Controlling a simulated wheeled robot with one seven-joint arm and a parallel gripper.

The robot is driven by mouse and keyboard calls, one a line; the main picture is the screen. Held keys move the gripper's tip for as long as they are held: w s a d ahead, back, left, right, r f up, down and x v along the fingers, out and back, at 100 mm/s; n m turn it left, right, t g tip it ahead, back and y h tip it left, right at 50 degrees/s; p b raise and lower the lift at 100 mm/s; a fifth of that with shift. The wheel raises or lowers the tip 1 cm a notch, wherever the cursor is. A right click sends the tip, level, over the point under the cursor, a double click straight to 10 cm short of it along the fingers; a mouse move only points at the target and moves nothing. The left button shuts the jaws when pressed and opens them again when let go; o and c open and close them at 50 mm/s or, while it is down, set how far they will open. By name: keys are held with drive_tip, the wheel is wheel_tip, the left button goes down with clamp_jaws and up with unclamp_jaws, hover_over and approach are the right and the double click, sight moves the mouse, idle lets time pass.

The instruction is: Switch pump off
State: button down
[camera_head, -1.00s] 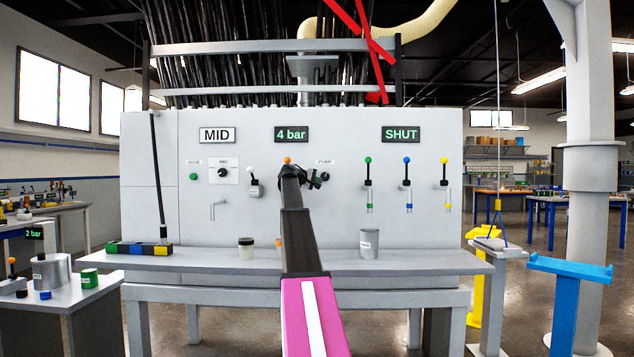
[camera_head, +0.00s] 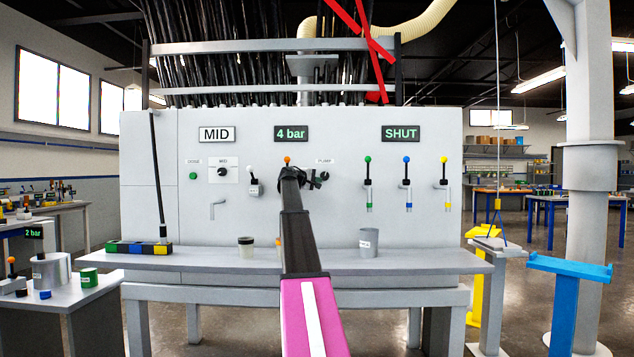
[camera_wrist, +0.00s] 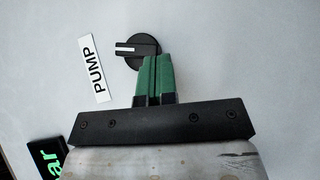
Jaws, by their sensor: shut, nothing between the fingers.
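The pump switch is a black rotary knob (camera_wrist: 138,48) with a white pointer mark, on the pale panel beside a label (camera_wrist: 94,68) reading PUMP. In the wrist view the white mark points toward the label. My gripper (camera_wrist: 154,62) has green fingers, shut together, with the tips overlapping the knob's lower right edge in the picture; whether they touch it I cannot tell. In the head view the knob (camera_head: 325,176) shows small, just right of my gripper (camera_head: 308,180), under the PUMP label (camera_head: 325,161).
Green (camera_head: 368,175), blue (camera_head: 406,175) and yellow (camera_head: 444,175) levers stand out to the right. The bench (camera_head: 430,262) below bears a grey cup (camera_head: 369,242) and a jar (camera_head: 246,247).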

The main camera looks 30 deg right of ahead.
drive_tip(key=shift+d+f, duration=0.15)
drive_tip(key=shift+f, duration=0.05)
idle(1.7)
drive_tip(key=shift+s, duration=0.1)
drive_tip(key=f+v, duration=0.1)
drive_tip(key=v, duration=0.9)
drive_tip(key=shift+a+r, duration=0.3)
drive_tip(key=shift+a, duration=0.1)
